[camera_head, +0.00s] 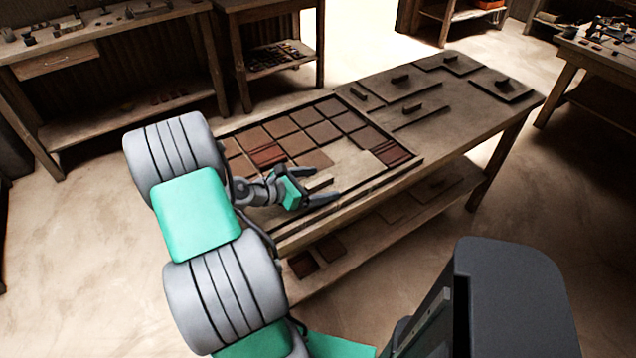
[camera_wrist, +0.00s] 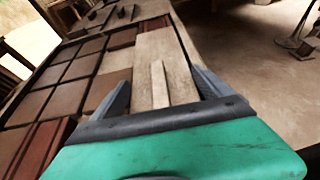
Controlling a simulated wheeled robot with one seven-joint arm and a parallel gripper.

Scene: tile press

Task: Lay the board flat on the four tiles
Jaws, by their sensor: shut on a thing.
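The board (camera_head: 355,168) is a pale wooden slab with a raised strip along its middle. It lies over the front right part of the tile frame in the head view. It also shows in the wrist view (camera_wrist: 178,62), stretching away from my gripper. My gripper (camera_head: 325,184) is at the board's near left end, its fingers spread along the board's two long sides and shut on it. Brown square tiles (camera_head: 308,116) fill the frame around the board. Whatever lies under the board is hidden, and I cannot tell whether it rests fully flat.
The workbench (camera_head: 465,104) carries the frame and, at right, several dark wooden pieces with handles (camera_head: 505,84). Dark red ridged tiles (camera_head: 390,152) lie near the board. A lower shelf (camera_head: 385,215) holds loose tiles. Other benches stand behind, with open floor between.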

